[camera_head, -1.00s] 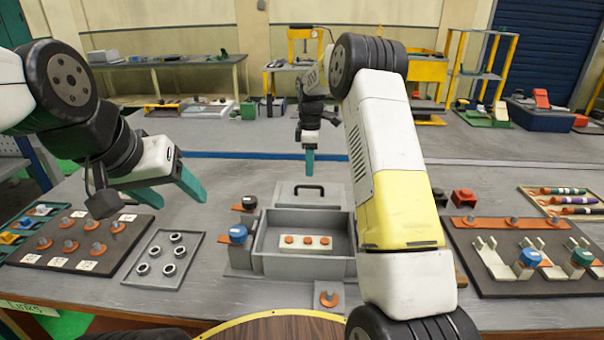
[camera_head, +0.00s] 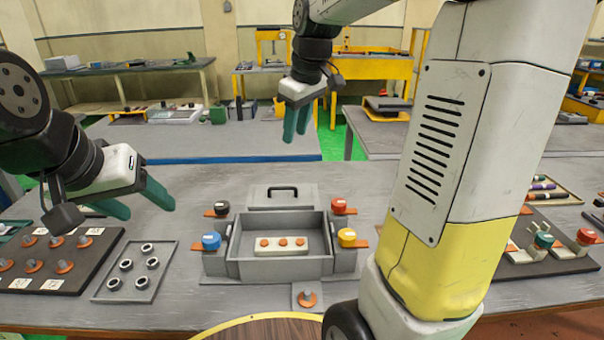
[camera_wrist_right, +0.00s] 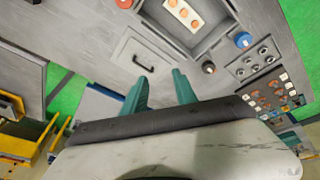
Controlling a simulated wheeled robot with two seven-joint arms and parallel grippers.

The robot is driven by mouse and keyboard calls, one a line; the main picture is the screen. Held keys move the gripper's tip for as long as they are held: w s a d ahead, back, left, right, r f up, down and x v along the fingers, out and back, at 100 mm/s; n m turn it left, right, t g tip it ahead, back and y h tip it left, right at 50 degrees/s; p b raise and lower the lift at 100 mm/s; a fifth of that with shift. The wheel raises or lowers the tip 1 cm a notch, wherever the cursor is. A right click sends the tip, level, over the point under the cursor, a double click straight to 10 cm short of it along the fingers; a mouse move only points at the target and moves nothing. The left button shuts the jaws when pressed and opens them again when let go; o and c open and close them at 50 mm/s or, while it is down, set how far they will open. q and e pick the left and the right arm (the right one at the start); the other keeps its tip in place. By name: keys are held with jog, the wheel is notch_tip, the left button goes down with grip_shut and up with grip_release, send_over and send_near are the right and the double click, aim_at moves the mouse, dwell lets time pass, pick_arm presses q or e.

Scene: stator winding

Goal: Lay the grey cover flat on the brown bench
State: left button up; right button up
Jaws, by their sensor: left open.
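The grey cover (camera_head: 258,196) with a black handle (camera_head: 283,190) lies flat on the bench behind the open grey box (camera_head: 279,267). The right wrist view also shows the cover (camera_wrist_right: 122,55), beyond the fingertips. My right gripper (camera_head: 297,138) is raised behind the cover, apart from it. In the right wrist view its two teal fingers (camera_wrist_right: 158,80) are spread with nothing between them. My left gripper (camera_head: 150,212) is open and empty over the left part of the bench. The bench top (camera_head: 215,178) looks grey, with a brownish front edge.
Several colored terminals flank the box, including blue (camera_head: 211,241), red (camera_head: 339,205) and yellow (camera_head: 347,237). A tray of dark rings (camera_head: 160,280) and a dark parts board (camera_head: 70,268) lie left. My right arm hides part of the bench's right side.

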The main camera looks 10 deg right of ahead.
jog(key=s+f+m+t+y, duration=0.1)
jog(key=s+m, duration=0.6)
jog(key=s, duration=1.3)
jog(key=shift+a+f+t, duration=0.45)
jog(key=shift+f+t, duration=0.05)
jog(key=shift+t, duration=0.5)
